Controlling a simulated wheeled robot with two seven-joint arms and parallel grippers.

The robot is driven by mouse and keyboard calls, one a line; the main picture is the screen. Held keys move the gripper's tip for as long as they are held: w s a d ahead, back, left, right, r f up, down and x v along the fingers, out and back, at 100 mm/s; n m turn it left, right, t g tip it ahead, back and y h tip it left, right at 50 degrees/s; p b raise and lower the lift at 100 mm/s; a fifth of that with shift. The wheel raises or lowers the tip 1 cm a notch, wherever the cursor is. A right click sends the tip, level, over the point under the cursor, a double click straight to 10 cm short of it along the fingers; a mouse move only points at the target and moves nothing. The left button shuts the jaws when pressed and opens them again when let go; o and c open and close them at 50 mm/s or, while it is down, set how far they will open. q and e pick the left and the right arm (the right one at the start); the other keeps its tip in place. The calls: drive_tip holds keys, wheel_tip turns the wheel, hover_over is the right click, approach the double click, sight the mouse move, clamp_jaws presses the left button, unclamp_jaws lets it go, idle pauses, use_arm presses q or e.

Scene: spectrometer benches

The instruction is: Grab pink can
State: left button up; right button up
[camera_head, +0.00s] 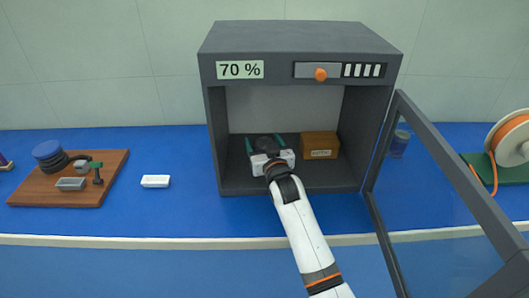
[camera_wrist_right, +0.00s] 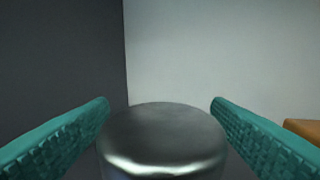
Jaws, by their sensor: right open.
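My right gripper (camera_head: 264,143) reaches into the open grey cabinet (camera_head: 212,130), its teal fingers pointing inward. In the right wrist view the gripper (camera_wrist_right: 161,103) is open, with a can (camera_wrist_right: 163,140) between its fingers. Only the can's silver, rounded top shows clearly, with a visible gap near the right fingertip. The can's side is mostly out of view, so I cannot tell its colour. In the head view the gripper and wrist largely hide the can. No clearly pink can shows. My left gripper is not in view.
A brown box (camera_head: 319,145) stands right of the gripper inside the cabinet. The glass door (camera_head: 440,190) hangs open on the right, with a blue can (camera_head: 399,143) behind it. An orange spool (camera_head: 512,140) stands far right.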

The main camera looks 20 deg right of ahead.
drive_tip(key=shift+w, duration=0.55)
drive_tip(key=c, duration=1.1)
drive_tip(key=shift+c, duration=0.2)
drive_tip(key=shift+r, duration=0.1)
